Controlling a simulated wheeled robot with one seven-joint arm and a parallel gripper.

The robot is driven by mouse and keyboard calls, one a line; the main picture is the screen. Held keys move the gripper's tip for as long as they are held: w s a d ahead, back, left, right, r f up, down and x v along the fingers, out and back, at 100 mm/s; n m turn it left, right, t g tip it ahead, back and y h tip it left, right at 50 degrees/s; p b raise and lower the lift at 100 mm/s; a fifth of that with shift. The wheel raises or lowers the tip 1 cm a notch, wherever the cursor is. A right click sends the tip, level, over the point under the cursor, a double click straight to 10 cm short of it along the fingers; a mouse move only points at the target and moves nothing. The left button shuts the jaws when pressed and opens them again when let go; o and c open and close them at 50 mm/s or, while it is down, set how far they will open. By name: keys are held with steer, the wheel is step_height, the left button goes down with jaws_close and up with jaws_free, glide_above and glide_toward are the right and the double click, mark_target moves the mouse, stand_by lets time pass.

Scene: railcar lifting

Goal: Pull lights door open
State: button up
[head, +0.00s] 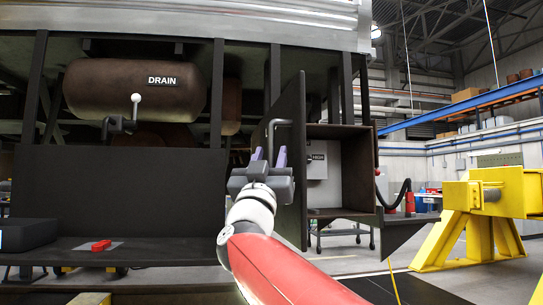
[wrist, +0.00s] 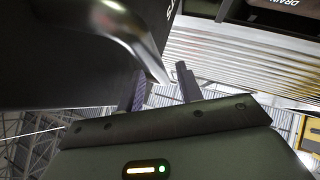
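The lights door (head: 291,150) is a dark panel on the front of a cabinet (head: 341,175) under the railcar. It stands swung out at an angle, and the cabinet interior shows to its right. A grey bar handle (head: 271,124) is on the door's face. My gripper (head: 269,156) is at the handle's lower part, its two purple fingers spread. In the wrist view, the handle (wrist: 130,32) bends down toward the gap between the fingers (wrist: 163,87), and the dark door (wrist: 60,55) fills the upper left. I cannot tell whether the fingers touch the handle.
A brown tank (head: 135,88) marked DRAIN hangs at the left, with a white-knobbed lever (head: 135,100). A black box (head: 28,234) and a red item (head: 101,245) lie on the ledge below. A yellow stand (head: 480,215) is at the right, with open floor before it.

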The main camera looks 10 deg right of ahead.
steer(key=b+v, duration=0.1)
steer(key=v, duration=0.4)
steer(key=shift+s+a+f, duration=0.1)
steer(key=shift+s+f, duration=0.1)
steer(key=shift+f, duration=0.1)
steer(key=s+f+n+g+y, duration=0.4)
steer(key=f+y, duration=0.3)
steer(key=f, duration=0.6)
steer(key=s+f+n+g+y, duration=0.2)
steer(key=f+n+g+y, duration=0.35)
steer(key=f, duration=0.75)
steer(key=s+d+f+m+g+h, duration=0.1)
steer(key=s+d+f+g, duration=0.3)
steer(key=s+f, duration=0.5)
steer(key=s+d+f+m+g+h, duration=0.1)
steer(key=s+d+f+m+g, duration=0.3)
steer(key=s+f, duration=0.5)
step_height(320, 180, down, 5)
steer(key=shift+s+d+f+g, duration=0.2)
steer(key=shift+d+g, duration=0.1)
steer(key=shift+g, duration=0.55)
